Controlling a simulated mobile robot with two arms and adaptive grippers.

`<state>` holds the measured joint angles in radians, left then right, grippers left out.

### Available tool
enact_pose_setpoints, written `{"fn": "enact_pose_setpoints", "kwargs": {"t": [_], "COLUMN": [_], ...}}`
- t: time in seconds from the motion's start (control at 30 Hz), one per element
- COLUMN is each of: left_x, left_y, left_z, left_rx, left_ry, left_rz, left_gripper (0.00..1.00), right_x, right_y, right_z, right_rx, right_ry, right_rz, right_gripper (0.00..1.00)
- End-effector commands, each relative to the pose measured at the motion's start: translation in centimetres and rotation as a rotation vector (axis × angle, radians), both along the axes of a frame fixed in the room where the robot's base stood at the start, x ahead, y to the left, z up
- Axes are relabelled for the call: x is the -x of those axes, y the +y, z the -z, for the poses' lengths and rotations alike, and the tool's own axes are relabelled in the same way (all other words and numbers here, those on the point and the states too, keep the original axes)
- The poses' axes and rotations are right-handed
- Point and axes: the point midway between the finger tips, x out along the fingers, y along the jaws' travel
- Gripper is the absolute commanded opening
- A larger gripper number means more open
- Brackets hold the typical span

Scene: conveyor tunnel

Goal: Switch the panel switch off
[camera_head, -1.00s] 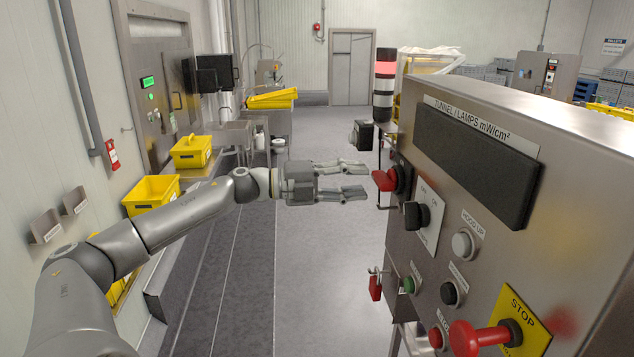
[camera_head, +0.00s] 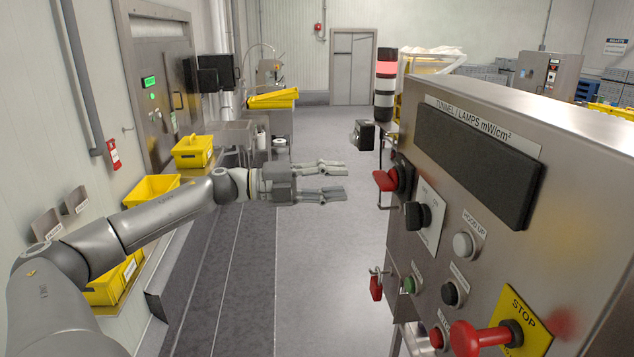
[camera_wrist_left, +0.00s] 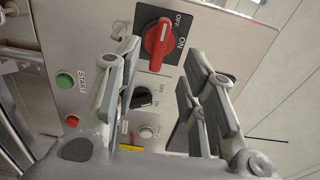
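The control panel (camera_head: 590,170) stands at the right of the head view. A red rotary switch (camera_head: 385,181) sticks out from its far end. In the left wrist view this red switch (camera_wrist_left: 159,38) sits on a black plate marked OFF and ON. I cannot tell for sure which mark it points to. A black rotary knob (camera_head: 416,215) sits nearer on the panel and also shows in the left wrist view (camera_wrist_left: 141,96). My left gripper (camera_head: 335,180) is open and empty, in the air left of the red switch and apart from it. My right gripper is not in view.
A red stop button (camera_head: 470,338) juts out at the panel's near end. A green start button (camera_head: 410,284) is low on the panel. Yellow bins (camera_head: 193,152) line the left wall. The floor (camera_head: 315,270) between them and the panel is clear.

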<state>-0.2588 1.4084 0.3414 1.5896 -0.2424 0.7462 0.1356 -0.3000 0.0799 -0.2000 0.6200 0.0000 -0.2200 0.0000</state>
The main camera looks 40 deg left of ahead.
Motion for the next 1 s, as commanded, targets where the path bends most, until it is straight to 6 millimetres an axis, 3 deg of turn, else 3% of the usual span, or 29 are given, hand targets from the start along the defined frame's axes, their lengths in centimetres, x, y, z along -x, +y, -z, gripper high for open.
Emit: {"fn": "enact_pose_setpoints", "kwargs": {"t": [0.5, 1.0], "left_x": [2.3, 2.4], "left_y": [2.0, 2.1], "left_z": [0.0, 0.0], "left_rx": [-0.001, -0.001], "left_ry": [-0.001, 0.000], "left_rz": [-0.001, -0.001], "left_gripper": [0.38, 0.38], "right_x": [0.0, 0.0], "right_y": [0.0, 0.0], "right_z": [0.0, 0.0], "right_rx": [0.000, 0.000], "right_ry": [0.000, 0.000], "right_rz": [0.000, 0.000], "right_gripper": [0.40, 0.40]}}
